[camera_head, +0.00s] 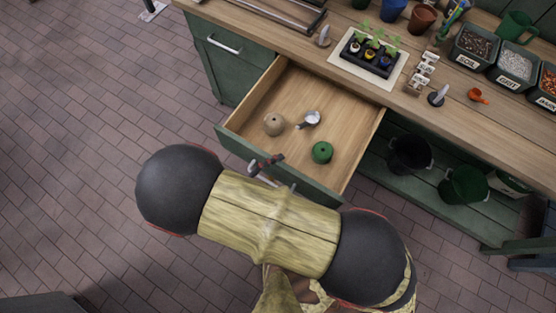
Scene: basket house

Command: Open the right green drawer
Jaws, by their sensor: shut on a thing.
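The right green drawer (333,192) is pulled well out from under the wooden bench top, with its wooden inside showing. My gripper (263,167) is at the upper edge of the drawer's green front, near its middle. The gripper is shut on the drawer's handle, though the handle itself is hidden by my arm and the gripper. Inside the drawer lie a tan ball of twine (274,124), a green ball of twine (322,152) and a small pale metal item (311,118).
A shut green drawer (224,42) with a light handle is at the left. The bench top (423,105) carries a seedling tray (371,54), labelled bins (515,65) and pots. Dark buckets (410,154) stand on the lower shelf at right. Brick floor (80,130) is clear at left.

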